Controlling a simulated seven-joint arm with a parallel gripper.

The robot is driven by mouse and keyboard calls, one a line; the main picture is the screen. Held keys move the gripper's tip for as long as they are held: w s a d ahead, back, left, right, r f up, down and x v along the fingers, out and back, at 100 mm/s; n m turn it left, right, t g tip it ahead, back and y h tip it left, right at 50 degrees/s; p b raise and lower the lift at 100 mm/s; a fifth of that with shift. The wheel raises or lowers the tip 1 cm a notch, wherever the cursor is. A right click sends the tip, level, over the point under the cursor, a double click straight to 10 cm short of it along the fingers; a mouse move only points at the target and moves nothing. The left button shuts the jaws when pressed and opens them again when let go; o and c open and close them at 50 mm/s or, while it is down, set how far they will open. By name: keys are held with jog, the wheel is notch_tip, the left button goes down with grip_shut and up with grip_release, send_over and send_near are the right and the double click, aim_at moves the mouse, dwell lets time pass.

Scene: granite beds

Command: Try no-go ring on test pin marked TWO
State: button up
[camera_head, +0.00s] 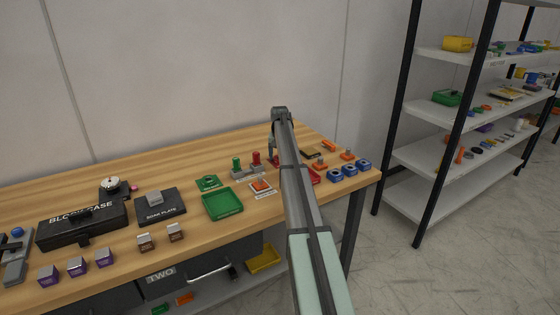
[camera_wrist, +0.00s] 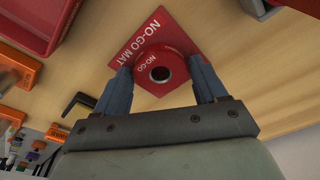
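In the wrist view, a red no-go ring (camera_wrist: 146,63) with a dark bore and "NO-GO" lettering sits over the red NO-GO MAT (camera_wrist: 174,22). My gripper (camera_wrist: 160,64) is down at the ring, one blue finger on each side. The fingertips look very close to the ring's sides; I cannot tell whether they touch it. In the head view, my gripper (camera_head: 274,153) is low over the right part of the bench, and my arm hides most of the mat and ring.
A red tray (camera_head: 315,177) lies just right of my arm, beside several blue blocks (camera_head: 349,170). A grey stand with green and red uprights (camera_head: 248,173) and a green tray (camera_head: 237,205) are left of it. Shelves (camera_head: 450,110) stand at right. Bare wood lies at the back.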

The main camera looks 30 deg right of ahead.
jog(key=c, duration=0.9)
jog(key=shift+r, duration=0.1)
jog(key=shift+r, duration=0.25)
jog(key=a+r, duration=0.5)
jog(key=r, duration=0.6)
jog(key=shift+s+a+n+y, duration=0.15)
jog(key=shift+s+a+n, duration=0.85)
jog(key=shift+s+a, duration=1.05)
jog(key=shift+s+a+n+y, duration=0.1)
jog(key=shift+s+a+n, duration=0.9)
jog(key=shift+s+a, duration=1.05)
jog(key=shift+s+a+n+y, duration=0.15)
jog(key=shift+s+a+n, duration=0.85)
jog(key=shift+s+a, duration=1.05)
